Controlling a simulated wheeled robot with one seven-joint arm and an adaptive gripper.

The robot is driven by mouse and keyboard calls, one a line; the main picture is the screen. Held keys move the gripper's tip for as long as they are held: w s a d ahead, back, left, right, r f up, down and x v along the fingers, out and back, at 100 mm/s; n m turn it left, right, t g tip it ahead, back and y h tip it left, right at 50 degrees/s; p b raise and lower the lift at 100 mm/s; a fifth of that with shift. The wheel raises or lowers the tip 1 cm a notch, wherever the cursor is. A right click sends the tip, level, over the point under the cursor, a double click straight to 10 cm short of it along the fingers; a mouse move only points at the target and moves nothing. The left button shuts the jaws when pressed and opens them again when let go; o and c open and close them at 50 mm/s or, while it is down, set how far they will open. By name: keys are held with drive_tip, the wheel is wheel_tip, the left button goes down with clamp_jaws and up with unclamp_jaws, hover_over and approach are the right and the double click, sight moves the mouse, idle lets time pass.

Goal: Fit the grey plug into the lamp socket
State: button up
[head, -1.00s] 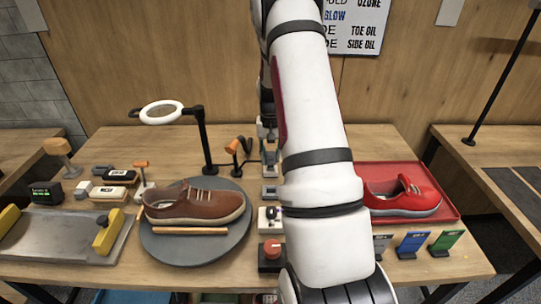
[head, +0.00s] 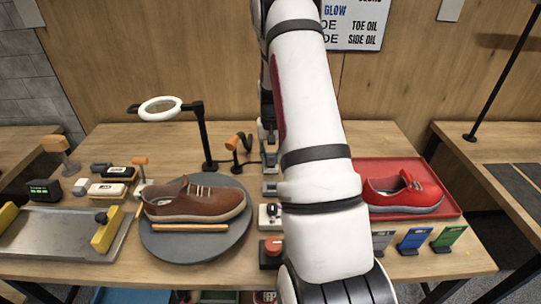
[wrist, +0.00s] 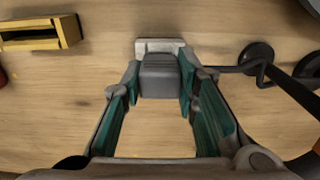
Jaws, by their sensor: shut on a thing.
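In the wrist view my gripper (wrist: 161,84) is shut on a grey plug (wrist: 160,68), with a teal-padded finger on each side. A pale block (wrist: 160,44), which looks like the socket, lies directly at the plug's far end. The two appear to touch; I cannot tell how deeply the plug sits in it. In the head view my arm hides most of the gripper and the plug. The lamp (head: 160,109) has a white ring on a black stand, at the left of the arm.
A brown shoe (head: 195,200) lies on a round grey turntable (head: 215,240). A red shoe (head: 402,191) lies in a red tray (head: 440,170) at right. A red button (head: 272,247) stands near my arm. A black cable (wrist: 235,69) runs beside the gripper in the wrist view.

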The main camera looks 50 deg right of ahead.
drive_tip(key=shift+f, duration=0.3)
drive_tip(key=o, duration=1.1)
drive_tip(key=shift+o, duration=0.2)
wheel_tip(320, 180, up, 12)
drive_tip(key=shift+r, duration=0.1)
drive_tip(key=s+a+r+n+t, duration=0.1)
drive_tip(key=a+r+n, duration=0.1)
drive_tip(key=a+r, duration=0.65)
drive_tip(key=s+a+r+n+t, duration=0.1)
drive_tip(key=s+a+r+n, duration=0.1)
drive_tip(key=a+r, duration=0.65)
drive_tip(key=s+a+n+t, duration=0.2)
drive_tip(key=s+a+n, duration=0.3)
drive_tip(key=s+a, duration=1.1)
drive_tip(key=a, duration=0.2)
drive_tip(key=shift+s+a+n+t, duration=0.3)
drive_tip(key=shift+s+a+t, duration=0.05)
drive_tip(key=shift+a+t, duration=0.05)
